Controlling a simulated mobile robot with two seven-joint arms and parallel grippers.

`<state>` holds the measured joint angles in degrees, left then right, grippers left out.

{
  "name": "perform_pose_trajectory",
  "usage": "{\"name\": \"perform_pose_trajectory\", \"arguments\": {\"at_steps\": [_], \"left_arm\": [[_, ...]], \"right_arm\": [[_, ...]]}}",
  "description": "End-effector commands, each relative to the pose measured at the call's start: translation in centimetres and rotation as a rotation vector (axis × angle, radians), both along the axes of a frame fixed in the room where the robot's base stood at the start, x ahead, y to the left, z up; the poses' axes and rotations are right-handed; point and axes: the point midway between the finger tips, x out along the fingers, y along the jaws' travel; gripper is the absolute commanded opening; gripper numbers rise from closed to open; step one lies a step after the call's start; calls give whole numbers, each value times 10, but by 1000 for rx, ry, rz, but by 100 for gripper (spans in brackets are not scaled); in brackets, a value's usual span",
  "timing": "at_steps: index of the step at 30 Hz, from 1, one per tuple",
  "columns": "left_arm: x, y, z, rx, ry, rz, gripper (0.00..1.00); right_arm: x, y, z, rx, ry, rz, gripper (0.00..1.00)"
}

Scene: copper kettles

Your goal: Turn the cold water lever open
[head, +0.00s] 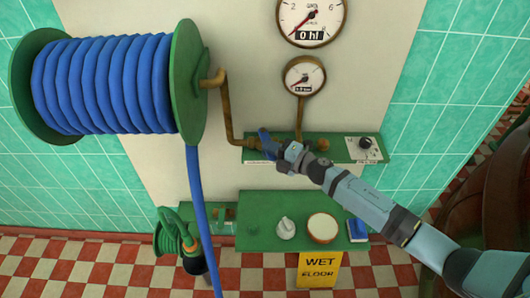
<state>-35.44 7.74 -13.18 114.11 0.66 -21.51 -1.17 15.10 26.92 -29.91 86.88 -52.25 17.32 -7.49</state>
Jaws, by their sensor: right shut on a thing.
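The cold water lever (264,136) is a small blue handle at the brass valve on the left part of the green wall shelf (340,141). My right gripper (277,148) is at this lever and is shut on it; the fingers and arm hide part of the lever and valve. The lever's visible end points up and slightly left. A brass pipe (229,110) runs down to this valve from the hose reel. My left gripper is not in view.
A large green reel with blue hose (110,84) hangs at upper left, its hose dropping to the floor. Two gauges (304,75) are above the shelf. A lower green shelf (262,207) holds a white knob-topped item and a round dish (322,228). A yellow wet-floor sign (319,270) stands below.

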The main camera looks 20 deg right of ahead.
Motion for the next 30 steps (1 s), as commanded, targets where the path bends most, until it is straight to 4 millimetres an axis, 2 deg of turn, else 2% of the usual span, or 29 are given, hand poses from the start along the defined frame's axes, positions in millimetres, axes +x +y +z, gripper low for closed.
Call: {"name": "perform_pose_trajectory", "arguments": {"at_steps": [1, 15, 22, 30], "left_arm": [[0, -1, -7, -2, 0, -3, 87], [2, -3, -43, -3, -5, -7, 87], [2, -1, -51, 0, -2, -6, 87], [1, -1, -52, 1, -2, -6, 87]], "right_arm": [[1, -5, -4, -4, -1, 38, 0], [4, -28, -3, -2, 0, 336, 0], [5, -31, -1, -1, -1, 396, 0], [5, -32, 0, 0, 0, 407, 0]]}}
